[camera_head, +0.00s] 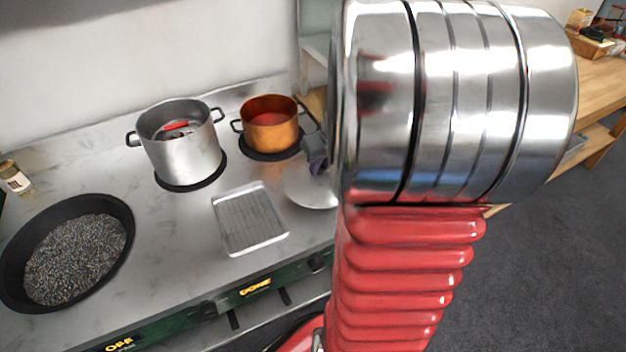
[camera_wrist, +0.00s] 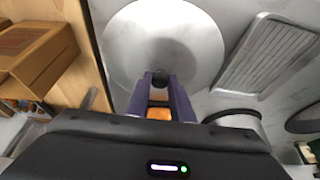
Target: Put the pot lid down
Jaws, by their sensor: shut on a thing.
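The round steel pot lid (camera_head: 309,190) is at the right part of the steel cooktop (camera_head: 185,240), partly hidden behind my arm. My gripper (camera_wrist: 160,84) has dark purple fingers and is shut on the knob. In the head view only a bit of my gripper (camera_head: 317,160) shows beside my arm. I cannot tell whether the lid touches the cooktop.
A copper pot (camera_head: 269,136) stands behind the lid and a steel pot (camera_head: 182,155) to its left. A wire rack tray (camera_head: 250,218) lies left of the lid. A black pan (camera_head: 122,212) is far left. Wooden shelving (camera_wrist: 88,45) borders the cooktop in the wrist view.

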